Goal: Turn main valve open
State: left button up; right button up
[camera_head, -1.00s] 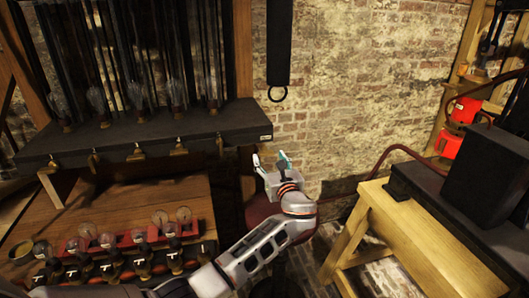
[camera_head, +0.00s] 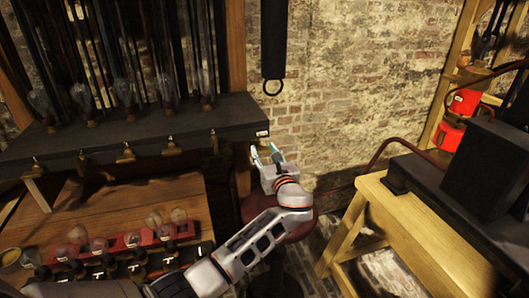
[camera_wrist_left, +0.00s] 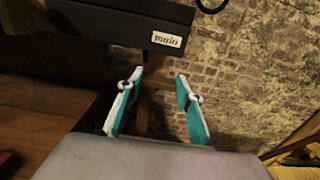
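A dark shelf (camera_head: 150,135) carries a small white label (camera_head: 262,133) at its right front corner. The label reads "main" in the left wrist view (camera_wrist_left: 167,40). A brass-coloured part (camera_head: 255,155) shows below that corner, partly hidden by a finger. I take it for the main valve, but its handle is not clear. My left gripper (camera_head: 264,150) is just below the label, its fingers pointing up toward the shelf. In the left wrist view its two teal-and-white fingers (camera_wrist_left: 162,85) are apart, with a yellowish part between or behind them. Contact cannot be told. My right gripper is not in view.
Several brass valves hang under the shelf (camera_head: 126,153). A wooden bench (camera_head: 120,205) with glass jars stands below left. A round red stool (camera_head: 303,228) is beneath my left arm. A wooden table (camera_head: 385,205) with a black box is at right.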

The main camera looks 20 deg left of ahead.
pick_arm(q)
jog(key=shift+n, duration=0.3)
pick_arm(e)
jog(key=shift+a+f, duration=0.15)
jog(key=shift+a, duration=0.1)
pick_arm(q)
jog(key=shift+b, duration=0.3)
jog(key=shift+f+n+b, duration=0.1)
jog(key=shift+n+b, duration=0.3)
jog(key=shift+n, duration=0.5)
jog(key=shift+n+b, duration=0.45)
jog(key=shift+n, duration=0.35)
jog(key=shift+a+n+b, duration=0.1)
jog(key=shift+n+b, duration=0.3)
jog(key=shift+n, duration=0.2)
jog(key=shift+n+b, duration=0.3)
jog(key=shift+n, duration=0.6)
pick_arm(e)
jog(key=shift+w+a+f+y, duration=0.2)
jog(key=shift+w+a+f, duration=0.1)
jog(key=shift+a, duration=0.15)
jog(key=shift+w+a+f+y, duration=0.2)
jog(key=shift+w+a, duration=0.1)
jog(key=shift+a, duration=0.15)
